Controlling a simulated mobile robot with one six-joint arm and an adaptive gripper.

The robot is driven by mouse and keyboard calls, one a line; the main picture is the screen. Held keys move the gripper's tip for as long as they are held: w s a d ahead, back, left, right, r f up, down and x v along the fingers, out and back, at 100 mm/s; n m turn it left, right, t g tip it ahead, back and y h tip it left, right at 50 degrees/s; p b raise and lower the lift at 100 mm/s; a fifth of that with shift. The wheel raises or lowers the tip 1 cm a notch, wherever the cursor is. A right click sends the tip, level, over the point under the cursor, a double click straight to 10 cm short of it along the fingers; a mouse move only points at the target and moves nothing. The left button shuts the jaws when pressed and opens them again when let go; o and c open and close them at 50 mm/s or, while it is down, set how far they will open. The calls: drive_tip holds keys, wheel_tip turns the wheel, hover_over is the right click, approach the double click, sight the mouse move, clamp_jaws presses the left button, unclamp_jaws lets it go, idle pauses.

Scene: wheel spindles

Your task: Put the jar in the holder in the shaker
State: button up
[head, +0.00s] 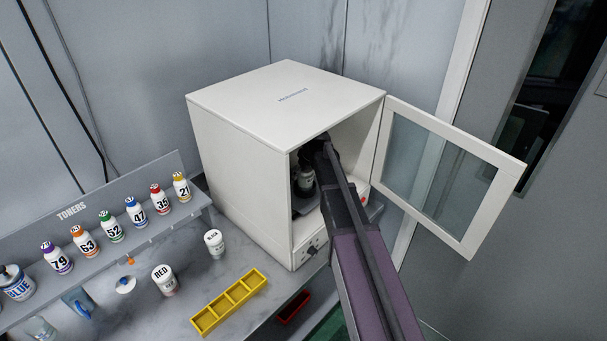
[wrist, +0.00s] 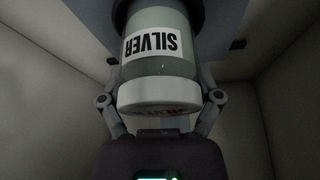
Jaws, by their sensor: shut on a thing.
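The jar (head: 307,181) is pale with a white lid and a label reading SILVER, clear in the wrist view (wrist: 152,70). My gripper (head: 322,152) reaches through the open front of the white shaker (head: 240,165) and is shut on the jar. In the wrist view my gripper (wrist: 160,92) has a finger on each side of it. The dark round holder (wrist: 157,8) is at the jar's far end, and the jar's base is hidden there. I cannot tell how deep the jar sits in it.
The shaker's glazed door (head: 450,175) stands open to the right, close to my arm. Jars marked RED (head: 164,280) and BLACK (head: 215,244), a yellow tray (head: 230,301) and a toner rack (head: 105,215) with several bottles are on the counter to the left.

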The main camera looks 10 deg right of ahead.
drive_tip(key=shift+f, duration=0.2)
drive_tip(key=o, duration=1.1)
drive_tip(key=shift+r, duration=0.2)
drive_tip(key=p+v, duration=0.4)
drive_tip(key=shift+r, duration=0.2)
drive_tip(key=s+d, duration=0.5)
drive_tip(key=s, duration=0.6)
drive_tip(key=shift+d+r+p, duration=0.25)
drive_tip(key=shift+d+p, duration=0.05)
drive_tip(key=shift+d, duration=0.05)
drive_tip(key=shift+s, duration=0.1)
